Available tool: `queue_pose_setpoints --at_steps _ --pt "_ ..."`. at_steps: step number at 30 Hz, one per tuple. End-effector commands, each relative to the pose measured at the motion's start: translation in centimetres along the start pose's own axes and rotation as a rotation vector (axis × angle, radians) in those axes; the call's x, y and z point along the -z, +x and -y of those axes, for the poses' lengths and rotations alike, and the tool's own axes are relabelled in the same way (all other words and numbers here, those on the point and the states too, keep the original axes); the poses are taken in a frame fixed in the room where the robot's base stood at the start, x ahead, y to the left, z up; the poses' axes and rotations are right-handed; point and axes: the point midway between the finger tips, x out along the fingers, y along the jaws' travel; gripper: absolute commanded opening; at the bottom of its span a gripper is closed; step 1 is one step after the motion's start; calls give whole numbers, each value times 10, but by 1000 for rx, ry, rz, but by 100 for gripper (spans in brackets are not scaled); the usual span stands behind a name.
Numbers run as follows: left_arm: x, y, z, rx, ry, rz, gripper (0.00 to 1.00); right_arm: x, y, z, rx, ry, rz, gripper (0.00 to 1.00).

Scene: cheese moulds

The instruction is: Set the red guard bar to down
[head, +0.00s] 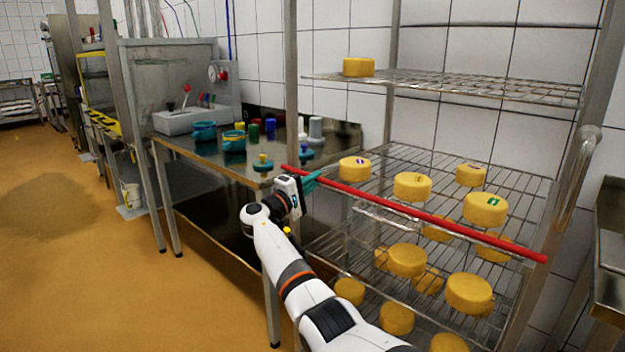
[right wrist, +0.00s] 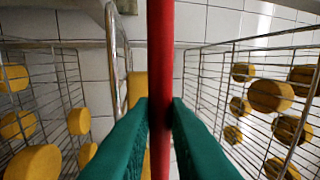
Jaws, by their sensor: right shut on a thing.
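The red guard bar (head: 425,216) runs across the front of the wire cheese rack in the head view. It slopes from its upper left end near the rack's left post down to its right end by the right post. My right gripper (head: 308,182) is at the bar's left part, with its teal fingers at the bar. In the right wrist view the red bar (right wrist: 160,75) passes between the two green fingers (right wrist: 160,115), which are shut on it. My left gripper is not in view.
The rack's middle shelf (head: 400,160) and the shelves around it hold several yellow cheeses (head: 485,208). A steel table (head: 215,150) with teal moulds and coloured bottles stands left of the rack. The orange floor (head: 80,250) at left is clear.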

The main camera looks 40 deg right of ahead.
Motion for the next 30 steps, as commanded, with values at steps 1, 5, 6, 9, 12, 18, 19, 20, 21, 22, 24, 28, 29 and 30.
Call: queue_pose_setpoints --at_steps 1,5,6,9,12,18,19,20,21,22,24,28,29,30 --pt "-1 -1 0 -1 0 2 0 1 -1 -7 -6 -10 -1 0" --pt "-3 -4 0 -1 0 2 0 1 -2 -10 -8 -17 0 0" --pt "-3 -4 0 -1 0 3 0 1 -3 -11 -9 -18 0 0" --pt "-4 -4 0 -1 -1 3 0 1 -3 -13 -12 -20 0 0" --pt "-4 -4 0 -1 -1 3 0 1 -4 -14 -14 -22 0 0" --pt "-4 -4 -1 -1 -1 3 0 0 -4 -15 -16 -21 0 29" --pt "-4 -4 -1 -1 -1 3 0 0 -4 -15 -15 -21 0 34" --pt "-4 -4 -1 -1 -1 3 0 0 -4 -14 -15 -20 0 35" --pt "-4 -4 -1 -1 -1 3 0 0 -4 -14 -14 -19 1 35" --pt "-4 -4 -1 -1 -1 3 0 0 -3 -13 -13 -19 1 35" --pt "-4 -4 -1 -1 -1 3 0 0 -3 -12 -12 -17 1 35" --pt "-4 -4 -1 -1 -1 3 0 0 -2 -10 -9 -16 1 35" --pt "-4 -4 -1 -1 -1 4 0 0 -2 -10 -9 -15 1 35" --pt "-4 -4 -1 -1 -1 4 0 0 -2 -10 -8 -15 1 35"
